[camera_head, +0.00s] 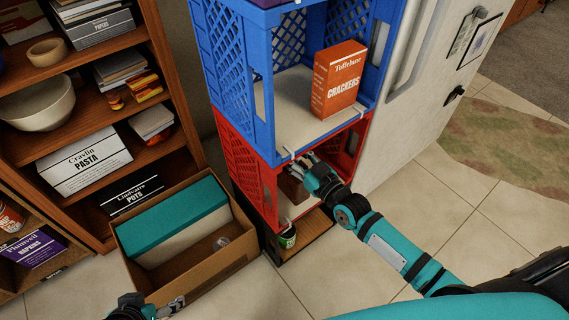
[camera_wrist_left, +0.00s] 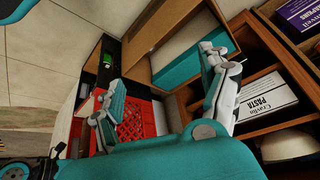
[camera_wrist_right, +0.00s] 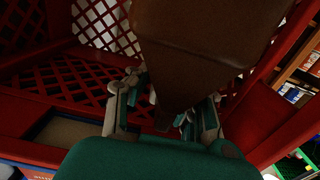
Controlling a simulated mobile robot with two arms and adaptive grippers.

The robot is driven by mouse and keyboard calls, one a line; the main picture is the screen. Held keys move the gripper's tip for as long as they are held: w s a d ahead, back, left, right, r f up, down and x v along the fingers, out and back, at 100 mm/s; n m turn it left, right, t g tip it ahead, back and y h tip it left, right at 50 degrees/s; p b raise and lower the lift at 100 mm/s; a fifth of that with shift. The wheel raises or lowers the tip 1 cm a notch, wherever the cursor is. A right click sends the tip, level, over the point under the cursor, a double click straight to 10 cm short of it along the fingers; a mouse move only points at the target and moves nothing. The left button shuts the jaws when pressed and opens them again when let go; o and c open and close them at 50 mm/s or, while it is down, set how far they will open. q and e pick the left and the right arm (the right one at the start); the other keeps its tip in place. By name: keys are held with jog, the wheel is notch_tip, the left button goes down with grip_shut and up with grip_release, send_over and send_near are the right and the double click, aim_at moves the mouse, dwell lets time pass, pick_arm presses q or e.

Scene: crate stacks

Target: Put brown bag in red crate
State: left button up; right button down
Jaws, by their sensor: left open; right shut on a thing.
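The red crate (camera_head: 237,156) sits in the stack under a blue crate, its open front facing me. The brown bag (camera_head: 292,187) shows partly at the crate's opening, behind my right gripper (camera_head: 308,172). In the right wrist view the bag (camera_wrist_right: 195,45) is large, between the fingers of my right gripper (camera_wrist_right: 165,108), which is shut on it, with red lattice walls around. I cannot tell whether the bag touches the crate's floor. My left gripper (camera_head: 165,308) is low at the bottom left, open and empty; its spread fingers show in the left wrist view (camera_wrist_left: 165,85).
The blue crate (camera_head: 226,60) above holds a crackers box (camera_head: 338,80). A can (camera_head: 287,237) stands low below the red crate. A cardboard box (camera_head: 195,277) with a teal item lies beside the stack. A wooden shelf (camera_head: 100,107) stands left. Floor at right is clear.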

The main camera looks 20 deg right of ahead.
jog(key=x, duration=0.3)
jog(key=shift+w+a+r+b, duration=0.1)
jog(key=shift+w+r+b, duration=0.1)
jog(key=shift+b, duration=0.15)
jog(key=shift+f, duration=0.3)
notch_tip(320, 180, down, 3)
jog(key=shift+s+r+b, duration=0.1)
jog(key=shift+r+b, duration=0.1)
jog(key=shift+b, duration=0.5)
jog(key=shift+f, duration=0.25)
pick_arm(q)
jog(key=w+d+r+t+h+b, duration=0.1)
jog(key=w+d+r+t, duration=0.1)
jog(key=w+r+t, duration=0.4)
jog(key=w+d+r+t+h+b, duration=0.1)
jog(key=w+d+r+t+h, duration=0.1)
jog(key=w+r+t, duration=0.4)
notch_tip(320, 180, up, 3)
jog(key=shift+w+d+m, duration=0.4)
jog(key=shift+d, duration=0.4)
pick_arm(e)
notch_tip(320, 180, down, 3)
jog(key=shift+f, duration=0.2)
pick_arm(q)
jog(key=shift+h, duration=0.3)
